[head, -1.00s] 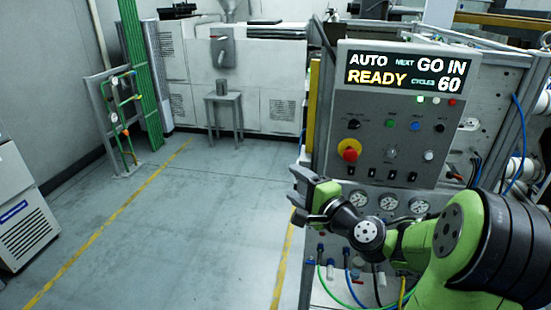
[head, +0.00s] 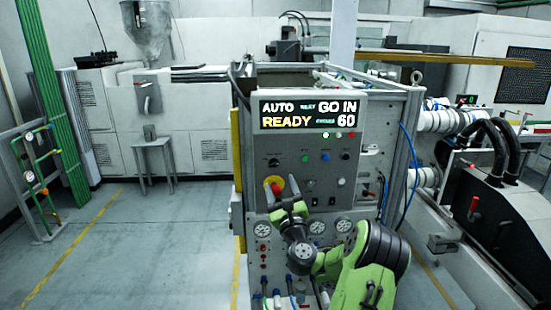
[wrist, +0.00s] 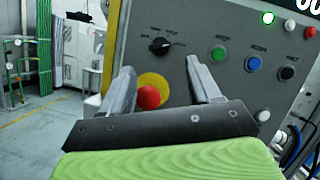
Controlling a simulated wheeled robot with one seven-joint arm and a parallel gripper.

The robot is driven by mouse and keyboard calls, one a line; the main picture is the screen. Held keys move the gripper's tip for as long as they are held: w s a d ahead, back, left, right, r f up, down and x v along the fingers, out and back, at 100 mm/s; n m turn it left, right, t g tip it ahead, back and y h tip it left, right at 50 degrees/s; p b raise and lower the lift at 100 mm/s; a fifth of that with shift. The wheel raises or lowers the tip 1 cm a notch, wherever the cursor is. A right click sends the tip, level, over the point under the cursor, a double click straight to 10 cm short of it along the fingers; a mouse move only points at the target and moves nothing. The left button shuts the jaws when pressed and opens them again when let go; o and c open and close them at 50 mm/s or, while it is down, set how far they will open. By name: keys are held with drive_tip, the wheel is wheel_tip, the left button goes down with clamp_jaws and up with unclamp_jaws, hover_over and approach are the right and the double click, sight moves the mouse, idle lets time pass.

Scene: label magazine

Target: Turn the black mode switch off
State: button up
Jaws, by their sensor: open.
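The black mode switch (head: 273,162) is a small rotary knob at the upper left of the grey control panel, below the display. In the wrist view, the black mode switch (wrist: 160,45) sits beyond and between my fingertips, with small markings around it that are too small to read. My gripper (head: 284,198) is in front of the panel's left part, lower than the switch. In the wrist view, my gripper (wrist: 161,68) is open and empty. Its fingers appear either side of the red emergency button (wrist: 149,97) on its yellow base, and I see no contact with the switch.
Green (wrist: 218,53), blue (wrist: 253,64) and black (wrist: 287,73) buttons sit right of the switch. The display (head: 310,114) reads AUTO, READY, GO IN 60. Gauges (head: 262,229) and hoses are lower on the panel. Open floor (head: 150,245) lies to the left.

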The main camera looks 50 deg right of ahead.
sight(275, 166)
drive_tip(key=p+x, duration=0.1)
drive_tip(key=x, duration=0.1)
drive_tip(key=p+x, duration=0.2)
drive_tip(key=x, duration=0.1)
drive_tip(key=shift+w+d+r, duration=0.15)
drive_tip(key=shift+r, duration=0.2)
drive_tip(key=shift+w+d, duration=0.35)
drive_tip(key=shift+w, duration=0.05)
drive_tip(key=shift+f, duration=0.1)
drive_tip(key=c, duration=1)
drive_tip(key=shift+c, duration=0.2)
